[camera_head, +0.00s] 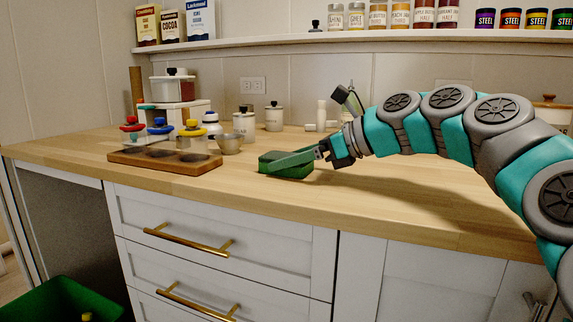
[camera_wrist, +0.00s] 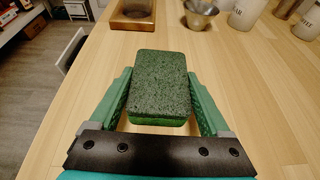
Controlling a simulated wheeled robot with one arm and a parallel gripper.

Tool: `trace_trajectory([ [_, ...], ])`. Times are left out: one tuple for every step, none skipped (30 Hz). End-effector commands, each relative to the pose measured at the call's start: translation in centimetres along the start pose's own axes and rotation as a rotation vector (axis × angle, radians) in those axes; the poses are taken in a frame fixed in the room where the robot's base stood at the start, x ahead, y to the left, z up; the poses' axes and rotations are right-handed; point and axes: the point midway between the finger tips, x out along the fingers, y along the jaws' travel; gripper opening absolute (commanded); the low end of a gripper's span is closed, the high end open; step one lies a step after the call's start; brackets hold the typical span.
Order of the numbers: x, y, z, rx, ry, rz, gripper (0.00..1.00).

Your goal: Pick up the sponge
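The sponge (camera_head: 284,168) is a green block lying on the wooden counter near its front edge. In the wrist view the sponge (camera_wrist: 160,80) shows a dark, rough top and brighter green sides. My gripper (camera_head: 290,160) reaches in from the right, low at counter height. In the wrist view its two green fingers (camera_wrist: 160,78) stand on either side of the sponge. Narrow gaps show along the sponge's sides, and the fingers look open around it. Contact at the fingertips is hard to judge. In the head view a finger hides part of the sponge.
A wooden tray (camera_head: 165,160) and a metal bowl (camera_head: 229,144) stand left of the sponge. White canisters (camera_head: 274,117) stand behind. A shelf (camera_head: 350,38) with jars runs above. The counter (camera_head: 400,195) is clear in front and right. A green bin (camera_head: 70,302) is below left.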

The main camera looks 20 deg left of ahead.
Motion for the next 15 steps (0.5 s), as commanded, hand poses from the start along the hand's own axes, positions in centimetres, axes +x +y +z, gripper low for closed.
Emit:
trace_trajectory([
  [0.0,-0.01,-0.01,0.0,0.0,0.0,0.73],
  [0.0,-0.01,-0.01,0.0,0.0,0.0,0.7],
  [0.0,-0.01,-0.01,0.0,0.0,0.0,0.65],
  [0.0,-0.01,-0.01,0.0,0.0,0.0,0.62],
  [0.0,-0.01,-0.01,0.0,0.0,0.0,0.58],
  [0.0,-0.01,-0.01,0.0,0.0,0.0,0.54],
  [0.0,-0.01,-0.01,0.0,0.0,0.0,0.51],
  [0.0,-0.01,-0.01,0.0,0.0,0.0,0.47],
  [0.0,-0.01,-0.02,0.0,0.0,0.0,0.43],
  [0.0,-0.01,-0.02,0.0,0.0,0.0,0.39],
  [0.0,-0.01,-0.02,0.0,0.0,0.0,0.36],
  [0.0,-0.01,-0.02,0.0,0.0,0.0,0.31],
  [-0.01,-0.01,-0.01,0.0,0.0,0.0,0.29],
  [0.0,-0.01,-0.02,0.0,0.0,0.0,0.29],
  [0.0,-0.01,-0.02,0.0,0.0,0.0,0.29],
])
